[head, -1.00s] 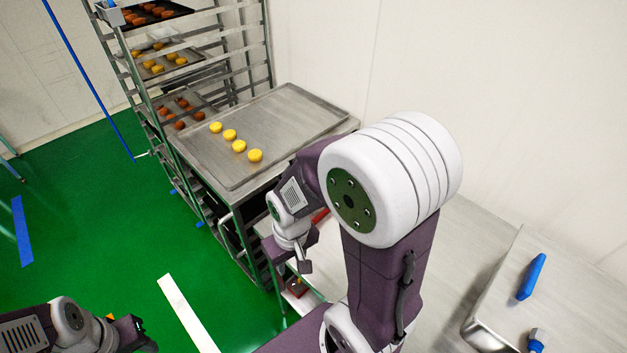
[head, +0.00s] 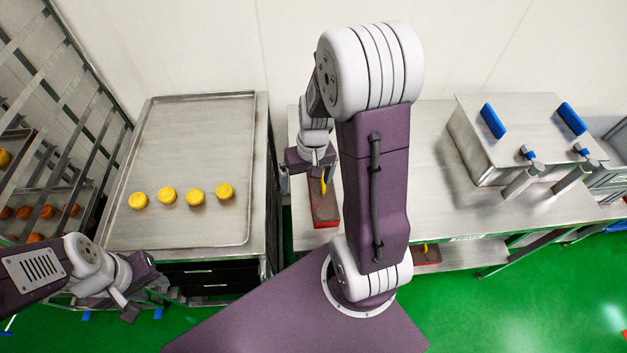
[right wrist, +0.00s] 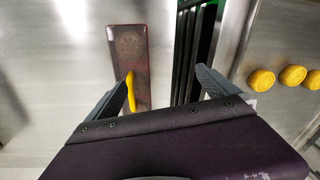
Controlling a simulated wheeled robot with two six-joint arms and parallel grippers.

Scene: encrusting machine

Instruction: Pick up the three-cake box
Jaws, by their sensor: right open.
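A long, narrow dark red box (head: 323,207) lies on the steel table, partly hidden by my right arm in the head view. It also shows in the right wrist view (right wrist: 130,50), with a round mark on top and a yellow piece at its near end. I cannot tell how many cakes it holds. My right gripper (head: 307,180) is open and empty above the table, close to the box. In the right wrist view my gripper (right wrist: 164,82) has its left finger beside the yellow piece. My left gripper (head: 145,303) is open and empty in front of the tray cart.
A steel tray (head: 195,110) with several yellow cakes (head: 195,195) lies left of the table, across a narrow gap. A rack stands far left. A steel machine (head: 530,110) with blue parts stands right. Another red box (head: 427,257) sits on the lower shelf.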

